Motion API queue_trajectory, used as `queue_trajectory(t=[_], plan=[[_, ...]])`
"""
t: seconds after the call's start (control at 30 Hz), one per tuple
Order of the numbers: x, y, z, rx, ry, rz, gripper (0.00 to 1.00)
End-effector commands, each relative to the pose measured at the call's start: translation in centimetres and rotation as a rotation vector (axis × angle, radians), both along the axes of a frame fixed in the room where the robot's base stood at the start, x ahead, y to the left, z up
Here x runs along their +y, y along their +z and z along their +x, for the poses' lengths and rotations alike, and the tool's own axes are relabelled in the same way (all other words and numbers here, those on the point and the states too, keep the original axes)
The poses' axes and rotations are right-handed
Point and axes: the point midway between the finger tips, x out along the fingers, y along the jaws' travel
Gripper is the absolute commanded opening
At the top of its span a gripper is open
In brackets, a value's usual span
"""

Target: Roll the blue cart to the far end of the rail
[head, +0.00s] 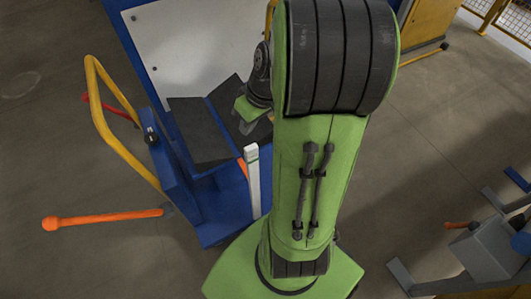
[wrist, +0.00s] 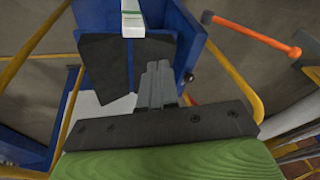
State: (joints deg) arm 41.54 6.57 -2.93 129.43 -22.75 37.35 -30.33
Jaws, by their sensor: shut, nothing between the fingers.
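A blue body (head: 220,210) stands left of my arm and carries two dark sloped plates (head: 198,130) forming a V. It looks like the blue cart, but I cannot tell where cart and frame divide. It also shows in the wrist view (wrist: 192,50). My gripper (wrist: 158,80) is shut and empty, its fingers in front of the dark plates in the wrist view. In the head view my gripper (head: 248,127) is small and partly hidden beside my arm, over the right plate. I cannot tell whether it touches. No rail is clearly identifiable.
A white post (head: 252,180) with a green band rises by the plates. A yellow bar (head: 105,125) and an orange-handled lever (head: 105,218) stick out left. A white panel (head: 195,45) is behind. Grey and blue equipment (head: 480,250) stands at right. Floor at far left is clear.

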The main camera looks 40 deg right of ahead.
Motion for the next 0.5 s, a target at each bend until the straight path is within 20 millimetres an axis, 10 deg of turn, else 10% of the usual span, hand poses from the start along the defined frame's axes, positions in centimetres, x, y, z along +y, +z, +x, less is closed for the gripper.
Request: queue_trajectory(t=[0.23,0.5], plan=[[-9.9,-10.5,-2.7,-0.088,-0.095,0.201,0.0],[-13.4,-16.4,-5.9,-0.215,-0.163,0.276,0.0]])
